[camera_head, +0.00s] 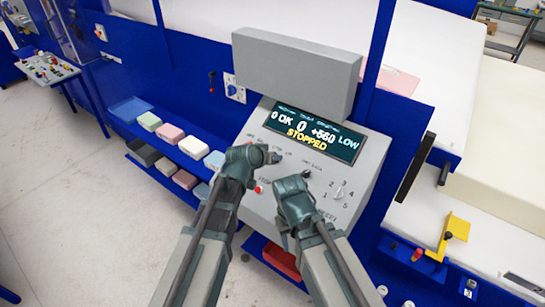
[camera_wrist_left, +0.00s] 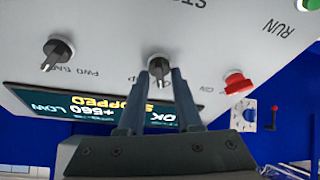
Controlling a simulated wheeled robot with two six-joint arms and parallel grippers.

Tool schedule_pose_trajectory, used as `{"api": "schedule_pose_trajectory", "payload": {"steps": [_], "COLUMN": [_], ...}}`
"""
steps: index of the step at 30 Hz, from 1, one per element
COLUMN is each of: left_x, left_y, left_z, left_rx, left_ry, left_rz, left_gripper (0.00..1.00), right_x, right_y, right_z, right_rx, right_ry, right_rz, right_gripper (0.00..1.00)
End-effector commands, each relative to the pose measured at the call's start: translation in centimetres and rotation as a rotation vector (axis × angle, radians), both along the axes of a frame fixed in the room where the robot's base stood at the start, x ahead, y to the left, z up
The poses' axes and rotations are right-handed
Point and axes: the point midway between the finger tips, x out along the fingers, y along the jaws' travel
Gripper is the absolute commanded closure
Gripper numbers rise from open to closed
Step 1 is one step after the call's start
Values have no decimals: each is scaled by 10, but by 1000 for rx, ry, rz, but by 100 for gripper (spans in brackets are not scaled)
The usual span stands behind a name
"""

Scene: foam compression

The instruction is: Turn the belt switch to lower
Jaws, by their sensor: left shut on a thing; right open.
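The grey control panel (camera_head: 362,165) has a lit display (camera_head: 312,133) reading "STOPPED", "+560" and "LOW". My left gripper (camera_head: 272,157) is at the panel's upper middle. In the left wrist view its two fingers (camera_wrist_left: 160,80) are shut on a small black rotary switch (camera_wrist_left: 159,66), whose label is partly hidden. A second black switch (camera_wrist_left: 60,50) stands to the left in that view. I cannot read which one is the belt switch. My right gripper (camera_head: 302,177) is open, close to the panel face, right of the left one.
A numbered dial (camera_head: 340,188) is on the panel's right. Coloured foam blocks (camera_head: 171,133) lie on blue shelves at left. A red tray (camera_head: 281,262) is below the panel.

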Motion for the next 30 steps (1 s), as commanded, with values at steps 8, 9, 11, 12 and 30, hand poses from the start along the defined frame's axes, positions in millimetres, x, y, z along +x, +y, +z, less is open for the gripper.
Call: {"api": "schedule_pose_trajectory", "payload": {"steps": [8,9,11,12,30], "left_x": [0,0,0,0,0], "left_y": [-1,-1,-1,-1,-1], "left_z": [1,1,1,1,0], "left_rx": [-86,-96,-109,-116,-159], "left_ry": [62,69,79,84,116], "left_rz": [173,193,219,235,320], "left_gripper": [100,100,100,100,100], "right_x": [0,0,0,0,0], "right_y": [0,0,0,0,0], "right_z": [4,5,5,6,7], "right_rx": [0,0,0,0,0], "right_ry": [0,0,0,0,0], "right_rz": [-1,-1,-1,-1,-2], "right_gripper": [50,50,50,50,50]}}
